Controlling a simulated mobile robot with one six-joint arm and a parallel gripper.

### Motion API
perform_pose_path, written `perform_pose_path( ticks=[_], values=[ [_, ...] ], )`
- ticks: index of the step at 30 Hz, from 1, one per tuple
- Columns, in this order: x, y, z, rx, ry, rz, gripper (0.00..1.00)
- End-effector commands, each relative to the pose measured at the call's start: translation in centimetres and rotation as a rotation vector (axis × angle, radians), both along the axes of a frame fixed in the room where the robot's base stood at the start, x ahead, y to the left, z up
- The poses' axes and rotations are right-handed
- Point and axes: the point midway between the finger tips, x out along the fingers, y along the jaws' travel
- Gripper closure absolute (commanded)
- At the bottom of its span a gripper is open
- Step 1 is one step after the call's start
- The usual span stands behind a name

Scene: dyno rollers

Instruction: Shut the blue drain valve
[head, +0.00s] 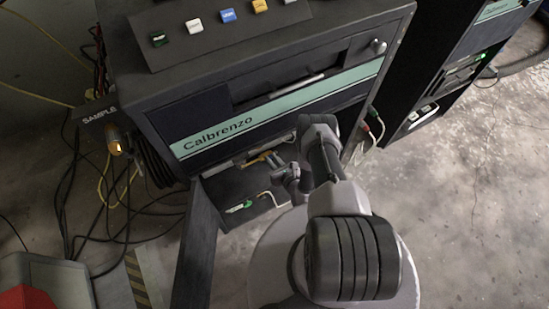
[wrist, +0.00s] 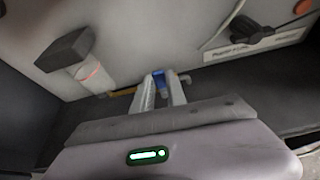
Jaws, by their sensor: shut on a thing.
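The blue drain valve (wrist: 159,78) shows in the wrist view as a small blue handle between my two fingertips. My gripper (wrist: 160,88) is shut on this blue handle. A brass-coloured piece (wrist: 123,92) lies just left of the fingers. The fingers hide part of the handle, so I cannot tell the valve's exact angle. In the head view my arm reaches down into the open lower compartment of the Calbrenzo cabinet (head: 215,141). The blue handle cannot be made out there.
An open cabinet door (head: 196,245) stands left of my arm. Cables (head: 85,200) lie on the floor at left. Floor at right is clear.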

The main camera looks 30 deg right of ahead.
Motion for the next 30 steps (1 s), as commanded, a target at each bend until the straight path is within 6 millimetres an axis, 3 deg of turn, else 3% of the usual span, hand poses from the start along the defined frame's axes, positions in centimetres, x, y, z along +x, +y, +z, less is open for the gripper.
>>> perform_pose_path(
  ticks=[21, 22, 25, 30],
  values=[
    [-0.07, 0.41, -0.06, -0.07, -0.001, 0.001, 1.0],
    [-0.07, 0.41, -0.05, -0.07, -0.001, 0.001, 0.81],
    [-0.05, 0.41, -0.05, -0.069, -0.001, 0.001, 0.61],
    [-0.03, 0.39, -0.03, -0.069, -0.002, 0.001, 0.61]
  ],
)
